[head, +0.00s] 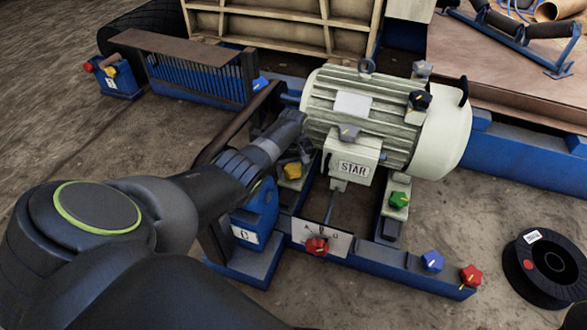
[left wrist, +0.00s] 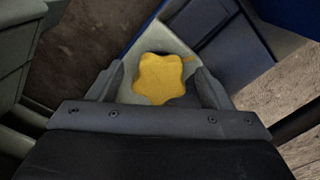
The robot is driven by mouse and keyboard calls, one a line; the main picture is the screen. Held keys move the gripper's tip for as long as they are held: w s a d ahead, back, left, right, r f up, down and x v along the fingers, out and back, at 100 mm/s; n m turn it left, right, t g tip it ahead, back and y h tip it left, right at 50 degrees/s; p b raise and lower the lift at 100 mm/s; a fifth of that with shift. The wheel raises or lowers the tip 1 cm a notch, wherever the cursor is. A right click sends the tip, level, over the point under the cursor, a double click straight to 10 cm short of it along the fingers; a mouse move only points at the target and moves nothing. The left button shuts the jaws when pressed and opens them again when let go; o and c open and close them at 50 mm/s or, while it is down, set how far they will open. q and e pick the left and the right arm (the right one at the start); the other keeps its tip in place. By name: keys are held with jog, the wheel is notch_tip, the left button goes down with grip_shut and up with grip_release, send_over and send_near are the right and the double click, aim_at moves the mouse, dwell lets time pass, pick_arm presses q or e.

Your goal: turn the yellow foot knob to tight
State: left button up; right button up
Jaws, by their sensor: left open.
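The yellow foot knob (head: 293,171) is star-shaped and sits on a pale foot beside the left end of the cream motor (head: 405,120). In the left wrist view the yellow knob (left wrist: 161,79) lies between the two fingers, with a small gap on either side. A short yellow mark shows at the knob's upper right. My left gripper (head: 291,142) is open, just above and around the knob, and its fingertips are hard to make out in the head view. My right gripper is not in view.
A green knob (head: 399,199) is on the motor's near right foot. A red knob (head: 317,245) is on a lettered plate at the front. Blue (head: 432,261) and red knobs sit on the blue frame. A dark bar rises beside my left wrist. A black spool (head: 548,265) lies at right.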

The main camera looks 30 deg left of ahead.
pick_arm(q)
jog(key=c, duration=1)
